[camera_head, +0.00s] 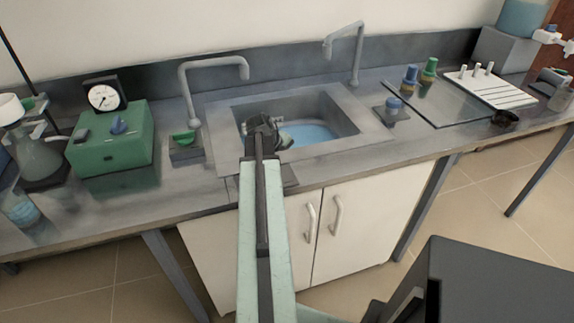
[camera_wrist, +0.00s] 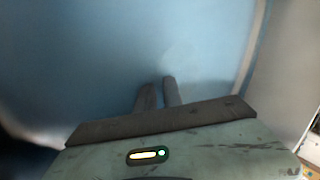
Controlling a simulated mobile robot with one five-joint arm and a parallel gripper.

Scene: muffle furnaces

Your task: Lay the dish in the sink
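The sink (camera_head: 222,117) is a grey basin set in the bench, with blue water in its bottom (camera_head: 312,134). My gripper (camera_head: 268,124) is over the left part of the basin, within its rim as seen from the head camera. In the wrist view my two dark fingers (camera_wrist: 159,92) stand close together with a narrow gap, against a blurred blue surface. A small pale-grey piece (camera_head: 286,139) shows just right of my gripper; I cannot tell if it is the dish or part of the gripper. No dish shows clearly in either view, and I cannot tell whether the fingers hold anything.
Two grey taps stand behind the sink (camera_head: 214,64) (camera_head: 345,44). A green box with a dial (camera_head: 110,140) and a flask (camera_head: 38,157) stand left. Right are small bottles (camera_head: 411,75), a dark plate (camera_head: 440,103) and a white rack (camera_head: 495,88). White cupboard doors (camera_head: 350,215) are below.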

